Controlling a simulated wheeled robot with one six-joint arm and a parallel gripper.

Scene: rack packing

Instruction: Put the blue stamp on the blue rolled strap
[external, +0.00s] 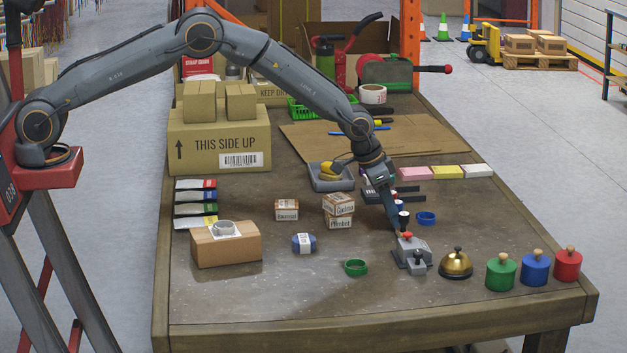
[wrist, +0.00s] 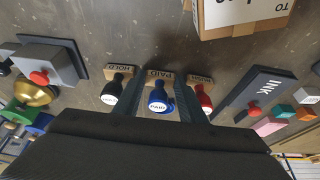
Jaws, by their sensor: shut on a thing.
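The blue stamp (wrist: 158,99), with a wooden base reading PAID, stands between the two fingers of my gripper (wrist: 158,108) in the wrist view. The fingers are shut on its handle. Its base looks level with the neighbouring stamps; I cannot tell whether it touches the table. In the external view my gripper (external: 394,218) points down at the right of the table and mostly hides the blue stamp.
A black stamp (wrist: 114,92) and a red stamp (wrist: 204,95) stand close on either side. A dark ink pad (wrist: 253,92) is nearby. Small cartons (external: 339,222) stand behind the strap.

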